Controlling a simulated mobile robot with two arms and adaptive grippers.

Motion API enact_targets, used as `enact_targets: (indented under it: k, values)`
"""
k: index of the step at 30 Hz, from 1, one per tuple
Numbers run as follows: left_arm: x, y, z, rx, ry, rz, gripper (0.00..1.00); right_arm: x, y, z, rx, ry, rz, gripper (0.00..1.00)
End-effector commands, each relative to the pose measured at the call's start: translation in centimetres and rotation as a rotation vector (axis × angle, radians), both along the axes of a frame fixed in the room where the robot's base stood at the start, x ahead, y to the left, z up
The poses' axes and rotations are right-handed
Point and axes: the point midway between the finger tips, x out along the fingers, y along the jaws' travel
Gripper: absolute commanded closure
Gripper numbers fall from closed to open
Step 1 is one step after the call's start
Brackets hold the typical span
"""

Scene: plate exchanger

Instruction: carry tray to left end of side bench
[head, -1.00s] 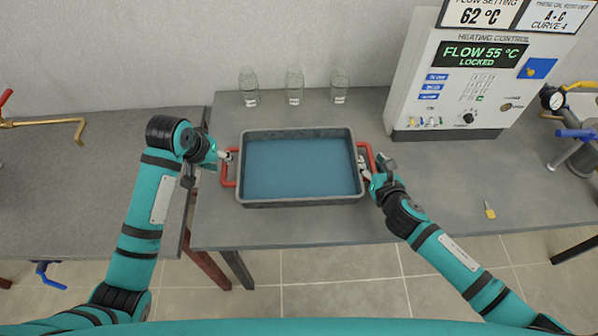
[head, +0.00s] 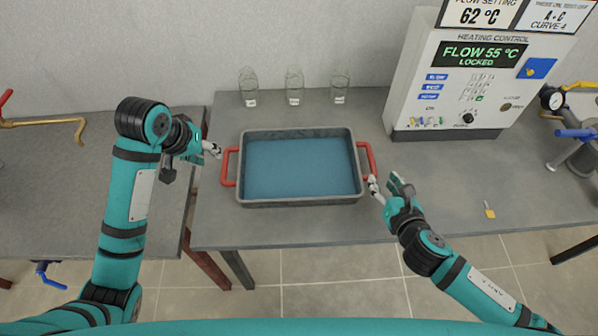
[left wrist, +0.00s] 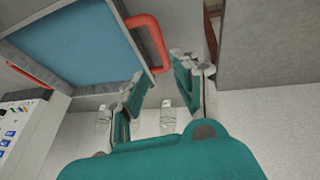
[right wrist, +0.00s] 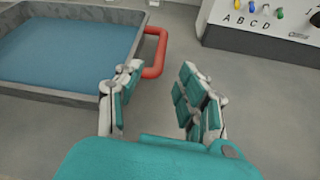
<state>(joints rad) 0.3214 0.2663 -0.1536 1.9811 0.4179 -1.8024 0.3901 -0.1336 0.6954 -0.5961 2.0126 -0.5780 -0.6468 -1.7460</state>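The grey tray (head: 300,202) with a blue inside rests on the middle bench, with a red handle at each end. My left gripper (head: 214,150) is just left of the left red handle (head: 229,167), apart from it. In the left wrist view its fingers (left wrist: 160,90) are spread with nothing between them. My right gripper (head: 385,186) is in front and to the right of the right red handle (head: 367,160). In the right wrist view its fingers (right wrist: 155,98) are open and empty, and the handle (right wrist: 156,52) lies beyond them.
The side bench (head: 60,210) stands at the left, with a brass pipe (head: 45,122) at its back. Several glass bottles (head: 295,88) stand behind the tray. A heating control panel (head: 460,80) stands at the right, and a yellow tag (head: 489,210) lies on the bench front right.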

Motion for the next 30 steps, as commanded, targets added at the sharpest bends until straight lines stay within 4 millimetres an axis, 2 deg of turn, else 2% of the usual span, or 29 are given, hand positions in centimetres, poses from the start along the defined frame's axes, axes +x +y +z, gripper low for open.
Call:
enact_targets:
  k: [3,7,25,28,30]
  values:
    - [0.0,0.0,0.0,0.0,0.0,0.0,0.71,-1.7,-0.2,0.6,-0.002,0.002,0.001,0.61]
    - [0.0,0.0,0.0,0.0,0.0,0.0,0.71,-2.6,-0.3,1.0,0.0,0.0,0.0,0.61]
    - [-0.1,0.0,-0.2,0.0,0.002,-0.001,0.71,-2.8,-0.3,1.1,0.01,0.002,-0.007,0.61]
    - [-1.3,-0.2,-1.3,0.009,0.008,-0.013,0.71,-3.1,-0.4,1.2,0.118,0.034,-0.086,0.61]
    - [-3.1,-0.5,-2.9,0.023,0.014,-0.03,0.71,-3.7,-0.6,1.1,0.291,0.083,-0.216,0.61]
